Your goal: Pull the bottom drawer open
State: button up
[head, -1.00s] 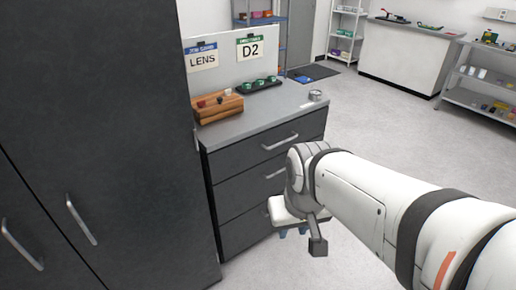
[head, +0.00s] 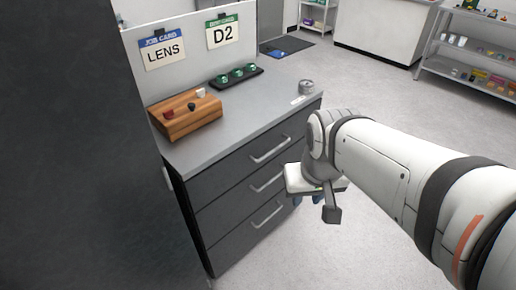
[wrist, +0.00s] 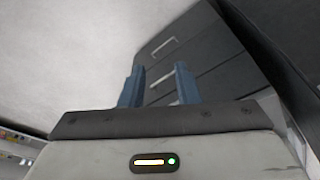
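The dark grey cabinet has three stacked drawers, all shut, with silver bar handles. My gripper (head: 308,202) is to the right of the drawer fronts, apart from the handle. In the wrist view my gripper (wrist: 158,88) has its two blue fingers spread with nothing held between them. The drawer fronts and handles show tilted beyond the fingers; I cannot tell for sure which handle is the bottom one there.
On the grey countertop (head: 235,125) stand a wooden block (head: 185,116), a black tray with green items (head: 237,76) and a small metal tin (head: 306,87). A tall dark cabinet (head: 70,150) fills the left. Floor in front of the drawers is clear.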

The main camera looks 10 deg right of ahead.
aim_at(272, 214)
jog(key=w+a+f+m+g+y+b, duration=0.15)
jog(key=w+f+m+y+b, duration=0.25)
jog(key=w+f+m+b, duration=0.45)
jog(key=w+a+f+m+y+b, duration=0.35)
jog(key=f+m, duration=0.25)
jog(key=f, duration=0.5)
jog(key=w+a+f+m+g+y+b, duration=0.15)
jog(key=w+f+m+y+b, duration=0.25)
jog(key=w+f+m+b, duration=0.45)
jog(key=w+d+f+m+t+h+b, duration=0.1)
jog(key=w+d+f+m+t+b, duration=0.25)
jog(key=f+m, duration=0.7)
jog(key=w+d+f+m+t+b, duration=0.3)
jog(key=w+d+f+m+t, duration=0.2)
jog(key=f, duration=1)
jog(key=w+d+f+m+t+h+b, duration=0.1)
jog(key=w+d+f+m+t+b, duration=0.3)
jog(key=f+m, duration=0.6)
jog(key=shift+n, duration=0.95)
jog(key=shift+w+a+f+b, duration=0.4)
jog(key=shift+w+a+f, duration=0.3)
jog(key=shift+w, duration=0.25)
jog(key=shift+w+a+f+b, duration=0.35)
jog(key=shift+w+a+f, duration=0.3)
jog(key=shift+w, duration=0.25)
jog(key=shift+w+a+f+b, duration=0.4)
jog(key=shift+w+a+f, duration=0.15)
jog(key=shift+w+a, duration=0.3)
jog(key=shift+w+d, duration=0.1)
jog(key=shift+c, duration=0.2)
